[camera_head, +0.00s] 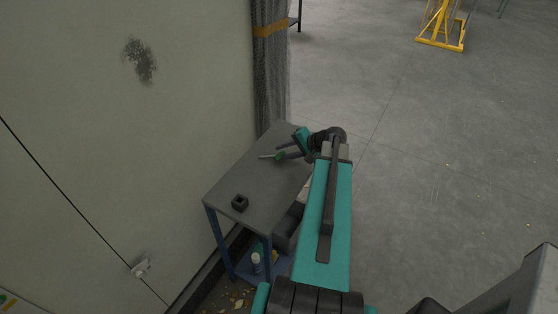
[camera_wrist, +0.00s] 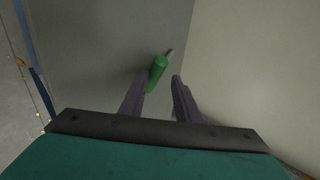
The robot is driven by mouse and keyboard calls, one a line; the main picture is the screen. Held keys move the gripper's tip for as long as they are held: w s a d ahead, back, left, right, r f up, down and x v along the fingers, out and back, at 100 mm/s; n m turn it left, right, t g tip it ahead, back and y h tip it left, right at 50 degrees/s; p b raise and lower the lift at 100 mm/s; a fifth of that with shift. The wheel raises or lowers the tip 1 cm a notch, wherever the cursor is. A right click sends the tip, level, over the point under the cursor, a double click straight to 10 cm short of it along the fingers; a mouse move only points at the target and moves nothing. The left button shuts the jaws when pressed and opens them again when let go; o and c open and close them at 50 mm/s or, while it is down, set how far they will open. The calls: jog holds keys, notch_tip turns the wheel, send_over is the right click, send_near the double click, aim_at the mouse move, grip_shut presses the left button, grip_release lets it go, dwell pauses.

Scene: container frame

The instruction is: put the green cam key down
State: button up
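The green cam key has a green handle (camera_head: 281,155) and a thin grey shaft pointing left in the head view. It is on or just above the grey table top (camera_head: 245,178); I cannot tell which. My gripper (camera_head: 281,151) is low over the table's far part, its fingers around the handle's end. In the wrist view the green handle (camera_wrist: 158,70) lies at the fingertips of my gripper (camera_wrist: 160,78), close to the left finger. A gap shows between it and the right finger, so the gripper looks open.
A small black square block with a hole (camera_head: 240,203) sits on the table's near part. A pale wall (camera_head: 130,150) runs along the table's left side. A white bottle (camera_head: 256,262) stands on the lower shelf. Open floor (camera_head: 440,170) lies to the right.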

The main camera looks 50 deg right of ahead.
jog(key=p+v, duration=0.1)
jog(key=v, duration=0.6)
jog(key=shift+s+r, duration=0.2)
jog(key=shift+s, duration=0.05)
jog(key=shift+r+p, duration=0.1)
jog(key=shift+p, duration=0.2)
dwell(0.4)
notch_tip(320, 180, up, 8)
jog(key=s+p, duration=0.2)
jog(key=p, duration=0.1)
jog(key=shift+d+p, duration=0.3)
jog(key=shift+p, duration=0.05)
jog(key=shift+s, duration=0.2)
